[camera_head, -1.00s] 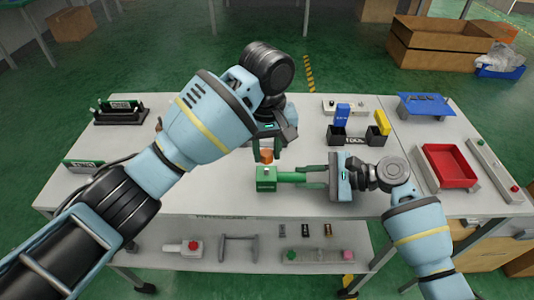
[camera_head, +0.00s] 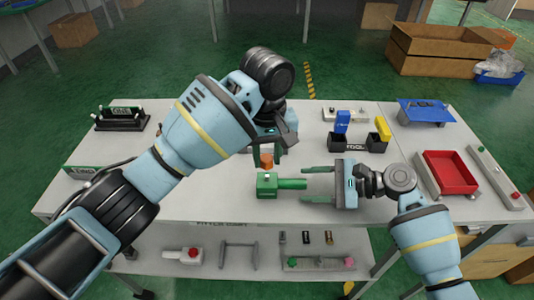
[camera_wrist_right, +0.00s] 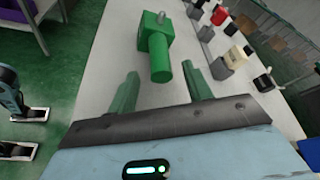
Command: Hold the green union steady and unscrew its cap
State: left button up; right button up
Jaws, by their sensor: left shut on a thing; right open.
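The green union (camera_head: 266,187) sits on the grey bench as a block with a thick green cylinder (camera_head: 292,184) pointing right. An orange cap (camera_head: 266,160) is just above the block. My left gripper (camera_head: 266,153) comes from above and is shut on the orange cap; whether cap and union touch is unclear. My right gripper (camera_head: 304,184) is open and empty, its fingertips near the cylinder's free end. The right wrist view shows this open gap (camera_wrist_right: 160,70) in front of the cylinder.
A red tray (camera_head: 450,170) and a blue stand (camera_head: 425,110) are at the right. Small green-and-black holders (camera_head: 121,113) are at the left. The front bench surface is clear.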

jog(key=v, duration=1)
jog(key=shift+d+r, duration=0.2)
jog(key=shift+d, duration=0.15)
